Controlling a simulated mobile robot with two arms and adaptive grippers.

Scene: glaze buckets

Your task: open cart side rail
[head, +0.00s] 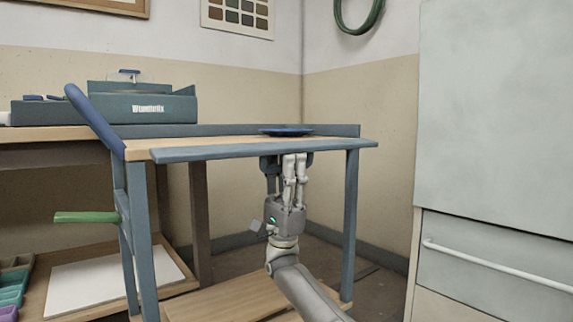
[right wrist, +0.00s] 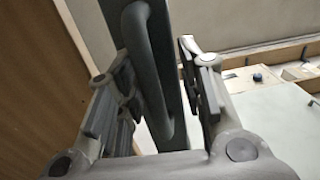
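The cart (head: 347,205) has a blue-grey frame and a wooden top (head: 215,143). Its blue-grey side rail (head: 200,153) runs along the near edge, about level with the top. My right gripper (head: 286,160) reaches up from below to just under this rail. In the right wrist view, a dark curved handle (right wrist: 150,65) on a dark bar stands between the fingers of my right gripper (right wrist: 160,90). The fingers are apart, with a gap between the handle and the right finger; I cannot tell whether the left finger touches it. My left gripper is out of view.
A blue plate (head: 286,131) lies on the cart top towards the back. A slanted blue push handle (head: 93,120) rises at the cart's left end. A workbench (head: 60,134) with a blue-grey box stands behind left. A tall grey cabinet (head: 495,120) stands at right.

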